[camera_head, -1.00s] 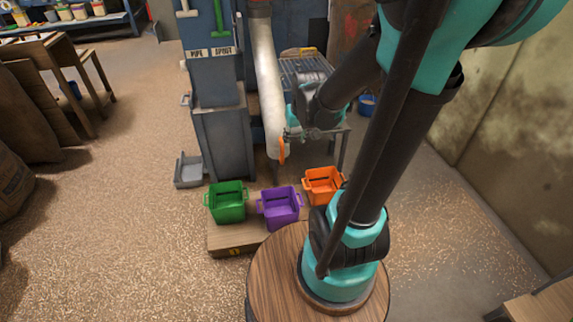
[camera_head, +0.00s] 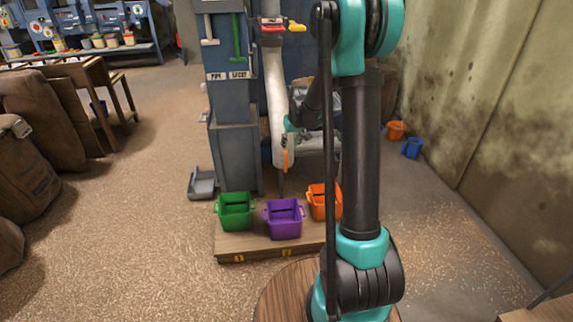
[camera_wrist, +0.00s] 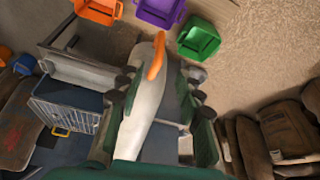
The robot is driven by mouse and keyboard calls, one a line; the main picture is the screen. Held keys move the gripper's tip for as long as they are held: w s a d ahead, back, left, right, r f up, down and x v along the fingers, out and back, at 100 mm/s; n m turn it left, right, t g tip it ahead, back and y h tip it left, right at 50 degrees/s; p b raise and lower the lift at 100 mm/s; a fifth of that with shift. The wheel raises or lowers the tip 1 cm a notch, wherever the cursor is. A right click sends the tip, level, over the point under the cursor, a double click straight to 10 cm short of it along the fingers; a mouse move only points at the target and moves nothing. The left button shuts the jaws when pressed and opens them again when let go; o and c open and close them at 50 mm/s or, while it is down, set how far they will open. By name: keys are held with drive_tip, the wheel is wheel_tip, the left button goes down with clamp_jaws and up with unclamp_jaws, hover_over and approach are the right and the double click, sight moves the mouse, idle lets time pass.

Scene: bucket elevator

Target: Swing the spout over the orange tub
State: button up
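The spout (camera_head: 277,100) is a long white pipe with an orange lip at its lower end. It hangs from the blue-grey elevator and ends above and behind the purple tub (camera_head: 285,220) in the head view. The orange tub (camera_head: 317,203) stands to the right, partly hidden by my arm. The green tub (camera_head: 235,211) stands to the left. In the wrist view the spout (camera_wrist: 148,100) lies between the spread fingers of my gripper (camera_wrist: 161,82), closer to the left finger. A gap shows on its right; contact on the left is unclear. In the head view my gripper (camera_head: 290,127) is small and partly hidden.
The tubs stand on a low wooden platform (camera_head: 262,248). A grey tray (camera_head: 202,184) lies on the floor at left. A slatted grey stand (camera_wrist: 68,104) is beside the spout in the wrist view. Orange and blue buckets (camera_head: 411,148) lie by the right wall.

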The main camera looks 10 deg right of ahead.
sight(286, 169)
drive_tip(key=x, duration=1.4)
drive_tip(key=shift+w+f, duration=0.15)
drive_tip(key=shift+f, duration=0.2)
clamp_jaws()
drive_tip(key=shift+d, duration=0.1)
